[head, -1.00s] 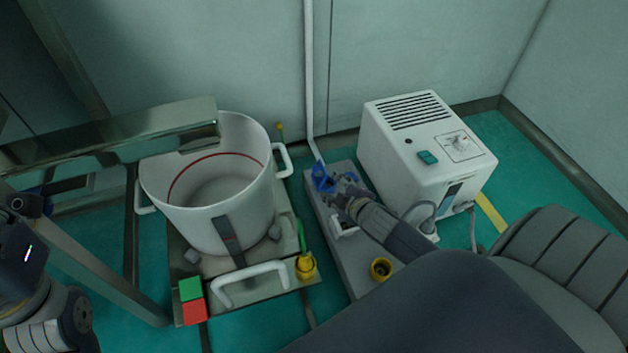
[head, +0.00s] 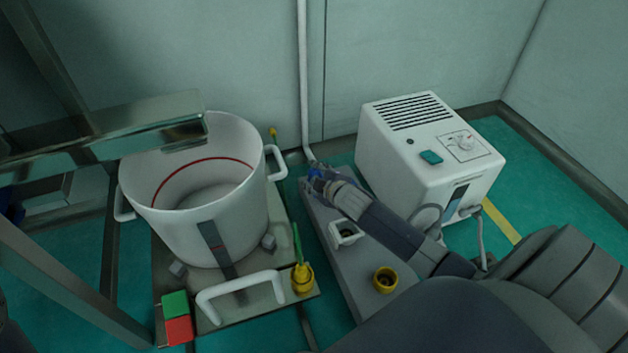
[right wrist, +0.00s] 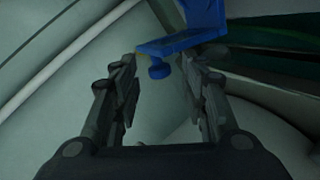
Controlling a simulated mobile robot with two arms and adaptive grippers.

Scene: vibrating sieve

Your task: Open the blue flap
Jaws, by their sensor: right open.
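The blue flap (head: 315,174) is at the far end of the grey bench, by the foot of the white pipe, mostly hidden behind my right gripper (head: 324,180). In the right wrist view the flap (right wrist: 185,43) shows as a blue plate with an upright part and a small round knob below it. My right gripper (right wrist: 159,82) is open there, its fingers apart on either side of the knob. I cannot tell whether they touch it. My left gripper is not in view.
A white pot (head: 205,226) stands left on a plate with a white handle and a green and red block (head: 177,318). A white control box (head: 420,170) stands right of the bench (head: 345,268). A yellow-rimmed socket (head: 385,280) is on the bench.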

